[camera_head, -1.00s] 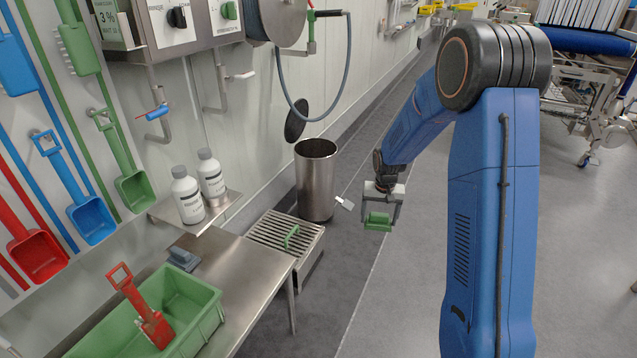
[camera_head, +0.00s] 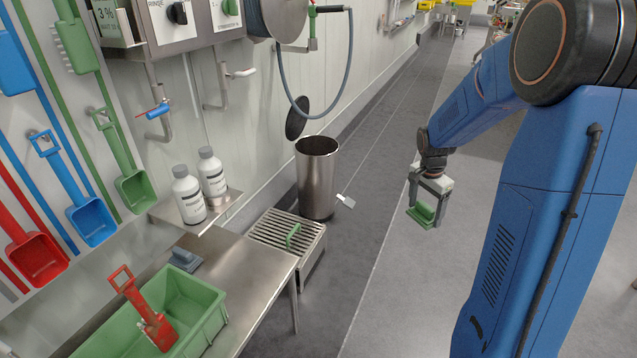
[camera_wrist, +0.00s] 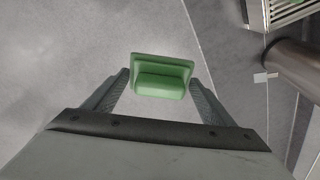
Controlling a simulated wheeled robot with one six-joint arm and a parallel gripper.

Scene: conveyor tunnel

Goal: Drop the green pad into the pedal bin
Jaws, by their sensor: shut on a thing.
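The green pad (camera_head: 421,215) is held between the fingers of my gripper (camera_head: 425,208), which is shut on it above the grey floor. In the wrist view the pad (camera_wrist: 160,76) sits between the two fingertips. The pedal bin (camera_head: 316,180) is a steel cylinder against the wall, left of my gripper in the head view. Its dark round lid (camera_head: 297,118) stands open, and its pedal (camera_head: 346,201) juts out to the right. In the wrist view part of the bin (camera_wrist: 292,66) shows at the right edge. The pad is well apart from the bin.
A slatted steel step (camera_head: 289,236) with a green handle stands in front of the bin. A steel table (camera_head: 238,265) with a green crate (camera_head: 205,318) and red scoop (camera_head: 145,310) is at lower left. Two white bottles (camera_head: 188,195) stand on a wall shelf. Floor between gripper and bin looks clear.

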